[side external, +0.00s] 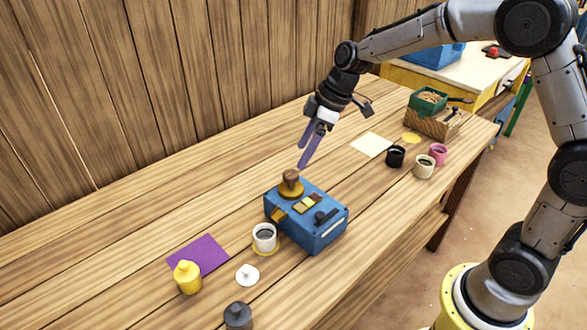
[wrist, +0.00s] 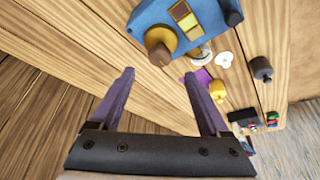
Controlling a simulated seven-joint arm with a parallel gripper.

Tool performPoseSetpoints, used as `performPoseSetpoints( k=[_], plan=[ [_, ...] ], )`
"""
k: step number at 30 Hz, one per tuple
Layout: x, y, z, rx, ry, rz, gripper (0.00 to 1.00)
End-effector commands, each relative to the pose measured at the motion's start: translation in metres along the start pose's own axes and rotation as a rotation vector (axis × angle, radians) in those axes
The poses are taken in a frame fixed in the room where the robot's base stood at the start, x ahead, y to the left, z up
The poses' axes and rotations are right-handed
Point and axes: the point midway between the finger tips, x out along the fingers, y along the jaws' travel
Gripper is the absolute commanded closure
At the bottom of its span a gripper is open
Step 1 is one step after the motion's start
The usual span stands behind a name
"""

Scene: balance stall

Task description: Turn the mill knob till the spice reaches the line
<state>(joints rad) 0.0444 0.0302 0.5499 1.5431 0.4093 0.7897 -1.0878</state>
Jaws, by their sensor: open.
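The mill is a blue box (side external: 318,237) on the wooden bench, with a brown knob (side external: 291,182) on a golden round base at its back left corner. The knob (wrist: 159,52) also shows in the wrist view, beyond my fingertips. A white cup (side external: 264,236) stands on a yellow disc beside the mill's left side; its fill level and any line are too small to tell. My gripper (side external: 304,157) is open and empty, tilted downward, above and slightly behind the knob, apart from it. In the wrist view its purple fingers (wrist: 160,80) are spread wide.
Black (side external: 396,156), cream (side external: 424,166) and pink (side external: 438,153) cups stand to the right. The plank wall rises behind the bench.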

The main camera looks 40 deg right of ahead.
Motion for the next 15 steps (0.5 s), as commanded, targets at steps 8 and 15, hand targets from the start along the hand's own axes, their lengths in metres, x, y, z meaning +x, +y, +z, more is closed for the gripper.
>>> performPoseSetpoints(
  k=[8,15],
  plan=[
    [0.049,-0.001,0.001,0.000,-0.002,-0.002,0.21],
    [0.067,0.000,0.000,0.000,-0.001,0.000,0.21]
  ],
)
